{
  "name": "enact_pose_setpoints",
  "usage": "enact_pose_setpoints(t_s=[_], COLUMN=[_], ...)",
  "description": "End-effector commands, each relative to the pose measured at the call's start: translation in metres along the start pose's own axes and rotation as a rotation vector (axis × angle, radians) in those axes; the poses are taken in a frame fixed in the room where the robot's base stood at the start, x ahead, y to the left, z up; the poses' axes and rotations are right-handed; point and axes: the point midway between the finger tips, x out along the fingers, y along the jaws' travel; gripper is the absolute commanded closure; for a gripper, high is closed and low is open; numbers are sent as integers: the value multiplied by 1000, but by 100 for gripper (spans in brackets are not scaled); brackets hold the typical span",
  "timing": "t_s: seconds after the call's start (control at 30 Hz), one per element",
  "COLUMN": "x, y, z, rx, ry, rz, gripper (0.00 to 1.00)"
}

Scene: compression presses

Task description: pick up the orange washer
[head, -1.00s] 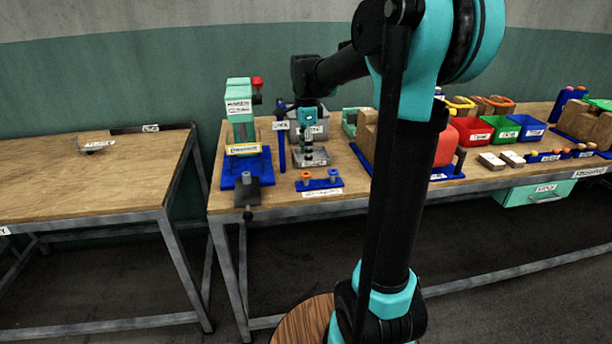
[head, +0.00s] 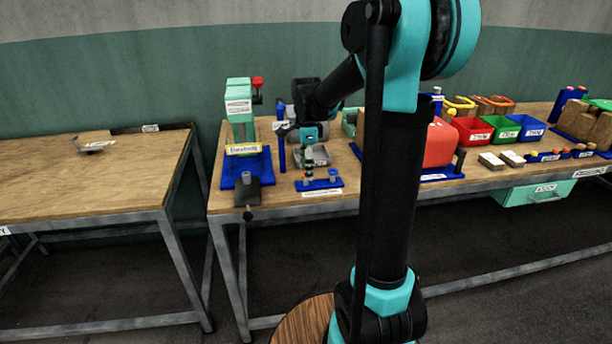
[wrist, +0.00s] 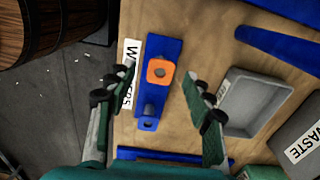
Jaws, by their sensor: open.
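The orange washer (wrist: 161,71) sits around a peg on a blue rack (wrist: 173,48), at the rack's upper part in the wrist view. A blue washer (wrist: 149,123) sits on the same rack below it. My gripper (wrist: 159,74) is open, with one finger on each side of the rack and the orange washer between them, apart from both. In the head view my gripper (head: 309,165) hangs over the left end of the blue rack (head: 321,185) and largely hides the orange washer. Its height above the washer is hard to tell.
A grey tray (wrist: 253,101) lies right of the rack in the wrist view, near a waste bin (wrist: 303,143). A mint press (head: 240,125) on a blue base stands left in the head view. The bench edge is close to the rack.

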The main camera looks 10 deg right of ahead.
Motion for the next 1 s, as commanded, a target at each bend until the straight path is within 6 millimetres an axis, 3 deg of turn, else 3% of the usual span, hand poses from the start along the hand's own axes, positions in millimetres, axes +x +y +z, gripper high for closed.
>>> enact_pose_setpoints(t_s=[0.63, 0.9, 1.0], x=[5, 5, 5], y=[0, 0, 0], z=[0, 0, 0], rx=[0, 0, 0], ry=[0, 0, 0], rz=[0, 0, 0], gripper=[48, 81, 82])
